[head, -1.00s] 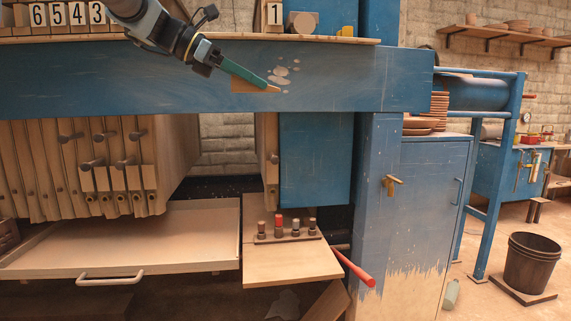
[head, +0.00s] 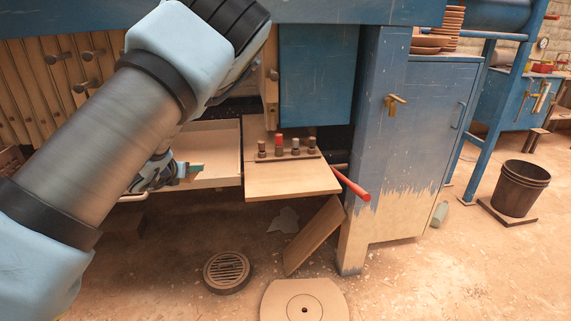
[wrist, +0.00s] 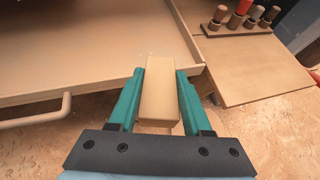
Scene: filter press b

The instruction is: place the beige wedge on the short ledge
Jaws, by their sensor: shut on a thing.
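The beige wedge (wrist: 160,92) is between the green fingers of my gripper (wrist: 160,74) in the wrist view, and the gripper is shut on it. In the head view my gripper (head: 190,170) is low, over the front right part of the pale tray, mostly hidden by my arm. A short wooden ledge (head: 292,181) juts out just right of the tray, a little right of my gripper. It also shows in the wrist view (wrist: 250,75). Its front part is bare. I cannot tell whether the wedge touches the tray.
Several pegs in a rack (head: 290,155) stand at the back of the ledge. The tray (wrist: 75,65) has a raised rim and a front handle (wrist: 40,112). A red bar (head: 351,184) sticks out right of the ledge. A board (head: 314,236) leans below it.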

